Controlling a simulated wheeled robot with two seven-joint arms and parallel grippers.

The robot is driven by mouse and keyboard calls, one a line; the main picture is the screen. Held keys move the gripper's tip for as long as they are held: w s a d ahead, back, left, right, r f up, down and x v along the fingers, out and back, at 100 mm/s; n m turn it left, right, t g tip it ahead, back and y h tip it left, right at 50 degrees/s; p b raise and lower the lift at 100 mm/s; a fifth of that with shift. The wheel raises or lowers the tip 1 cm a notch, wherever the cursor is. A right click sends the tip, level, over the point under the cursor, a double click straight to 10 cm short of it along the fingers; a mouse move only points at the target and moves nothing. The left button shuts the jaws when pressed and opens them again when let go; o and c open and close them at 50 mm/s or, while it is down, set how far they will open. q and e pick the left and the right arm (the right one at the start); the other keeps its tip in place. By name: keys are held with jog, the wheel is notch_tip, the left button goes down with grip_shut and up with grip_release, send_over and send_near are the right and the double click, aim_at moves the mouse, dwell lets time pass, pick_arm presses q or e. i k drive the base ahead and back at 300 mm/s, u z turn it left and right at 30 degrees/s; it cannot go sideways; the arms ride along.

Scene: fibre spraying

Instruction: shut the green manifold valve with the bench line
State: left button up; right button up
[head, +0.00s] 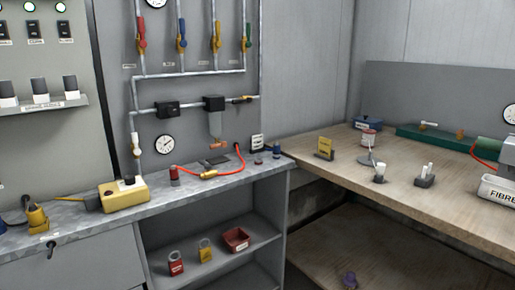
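The green manifold valve (248,35) is the rightmost in a row on the pipe manifold at the back wall. Its handle looks about in line with its vertical pipe; at this size I cannot tell for sure whether it is open or shut. To its left are the red valve (142,42), the blue valve (182,40) and the yellow valve (216,40). A red hose (218,172) with a brass-coloured fitting (209,175) lies on the grey bench (75,228); I cannot tell whether this is the bench line. Neither of my grippers is in view.
A yellow box (123,195) with a black knob stands on the bench. Padlocks and a red tray (236,240) sit on the shelf below. A wooden table (420,205) stands at the right.

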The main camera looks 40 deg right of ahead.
aim_at(249, 44)
jog(key=z, duration=0.85)
